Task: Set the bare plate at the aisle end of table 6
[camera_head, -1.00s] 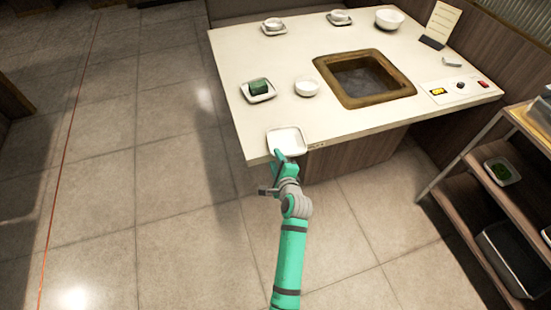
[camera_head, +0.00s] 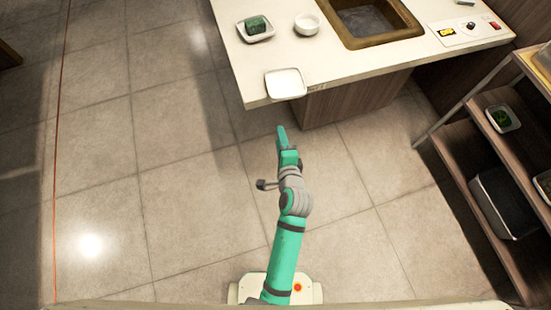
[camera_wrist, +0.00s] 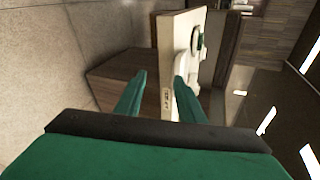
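The bare white square plate (camera_head: 286,83) lies flat on the near left corner of the cream table (camera_head: 355,66), close to its front edge. Nothing is on the plate. My gripper (camera_head: 281,132) is below that edge in the head view, over the floor and apart from the plate. In the wrist view its two green fingers (camera_wrist: 160,82) are spread with nothing between them.
A plate with a dark green block (camera_head: 256,27) and a white bowl (camera_head: 306,24) stand farther back on the table. A square well (camera_head: 405,31) is sunk in the tabletop. A shelf cart (camera_head: 470,162) stands at the right. The tiled floor at left is open.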

